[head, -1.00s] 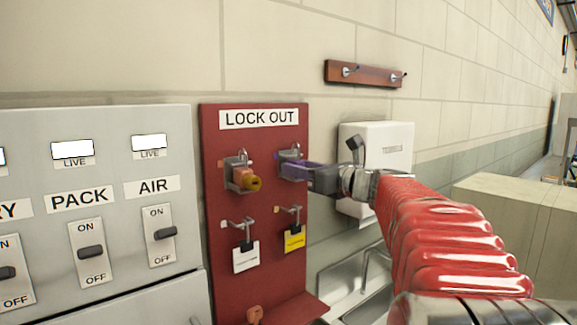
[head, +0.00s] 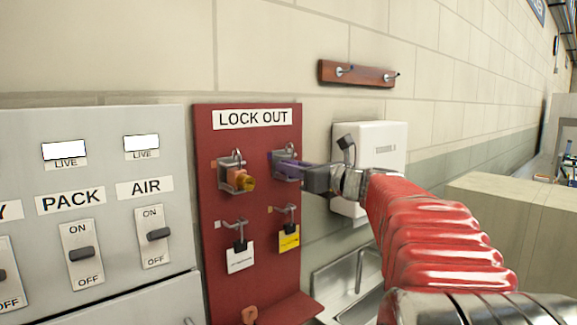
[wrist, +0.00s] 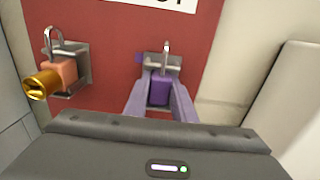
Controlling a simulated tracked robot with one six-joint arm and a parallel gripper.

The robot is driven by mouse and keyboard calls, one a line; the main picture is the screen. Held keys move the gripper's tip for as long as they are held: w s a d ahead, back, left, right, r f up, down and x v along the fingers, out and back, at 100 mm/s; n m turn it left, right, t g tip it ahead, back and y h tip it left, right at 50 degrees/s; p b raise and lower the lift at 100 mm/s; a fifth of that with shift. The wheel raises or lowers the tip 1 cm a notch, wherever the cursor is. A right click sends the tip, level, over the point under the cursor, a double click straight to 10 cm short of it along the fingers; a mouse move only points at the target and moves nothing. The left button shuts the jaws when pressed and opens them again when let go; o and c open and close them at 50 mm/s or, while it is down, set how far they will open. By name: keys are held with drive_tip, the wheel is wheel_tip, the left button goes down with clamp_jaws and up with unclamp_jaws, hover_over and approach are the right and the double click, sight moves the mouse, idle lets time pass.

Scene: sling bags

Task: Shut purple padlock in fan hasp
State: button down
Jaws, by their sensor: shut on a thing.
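The purple padlock (wrist: 160,88) sits upright at the grey metal bracket at the upper right of the red LOCK OUT board (head: 205,200). Its grey shackle rises above the bracket in the wrist view. Whether the shackle is locked cannot be told. My gripper (wrist: 159,103) has its two lavender fingers closed on the padlock's left and right sides. In the head view my gripper (head: 290,172) reaches the bracket from the right and hides most of the padlock. No hasp marked fan is readable in either view.
An orange padlock (head: 235,179) with a gold-coloured knob hangs at the bracket to the left; it is close by in the wrist view (wrist: 65,72). Below, hooks hold a white tag (head: 240,257) and a yellow tag (head: 289,238). A grey switch panel (head: 105,120) stands left.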

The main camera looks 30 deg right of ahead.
drive_tip(key=shift+r, duration=0.2)
idle(0.5)
drive_tip(key=shift+s, duration=0.1)
drive_tip(key=shift+s+d, duration=0.1)
drive_tip(key=shift+s, duration=0.25)
drive_tip(key=s, duration=0.7)
drive_tip(key=shift+d, duration=0.45)
idle(0.9)
drive_tip(key=shift+s, duration=0.1)
idle(0.7)
